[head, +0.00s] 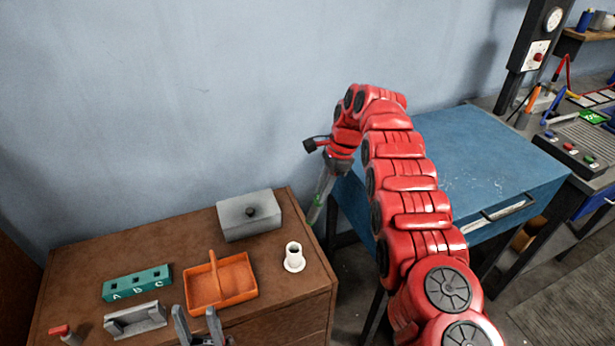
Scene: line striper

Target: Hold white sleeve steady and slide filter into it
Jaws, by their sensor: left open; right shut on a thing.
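The white sleeve (294,259) stands upright with its flange down near the right edge of the brown cabinet top. My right gripper (318,200) points down at the back right corner of the cabinet, beyond the sleeve and apart from it. It is shut on a small green thing (317,201), probably the filter; the fingers hide part of it. My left gripper (198,322) is open at the bottom edge of the view, in front of the orange tray and left of the sleeve. Nothing shows between its fingers.
An orange tray (246,293) with a handle stands left of the sleeve. A grey lidded box (233,221) is behind it. A blue workbench (460,155) stands to the right.

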